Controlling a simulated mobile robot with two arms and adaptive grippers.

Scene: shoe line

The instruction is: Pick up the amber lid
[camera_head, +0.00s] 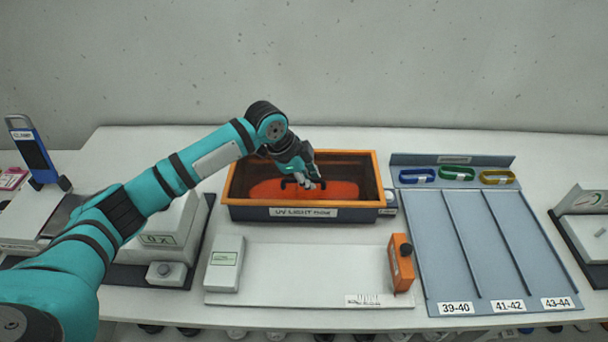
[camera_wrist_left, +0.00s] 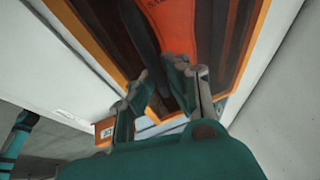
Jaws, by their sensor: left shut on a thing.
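The amber lid (camera_head: 348,153) shows as an orange frame around a dark tinted pane on top of the UV light box (camera_head: 245,214). An orange-red shape (camera_head: 347,190) shows within the frame; it also shows in the left wrist view (camera_wrist_left: 176,30). My left gripper (camera_head: 304,183) reaches down over the middle of the lid, its fingers closed at a small dark handle there. In the left wrist view, both fingertips (camera_wrist_left: 165,85) stand above the pane, and the grip itself is partly hidden. I cannot tell whether the lid is clear of the box. My right gripper is not in view.
A white tray (camera_head: 310,272) lies in front of the box, with an orange block (camera_head: 401,262) at its right. A blue-grey sorting rack (camera_head: 485,240) with several coloured bands stands to the right. A scale-like device (camera_head: 165,235) is at the left. The wall is behind.

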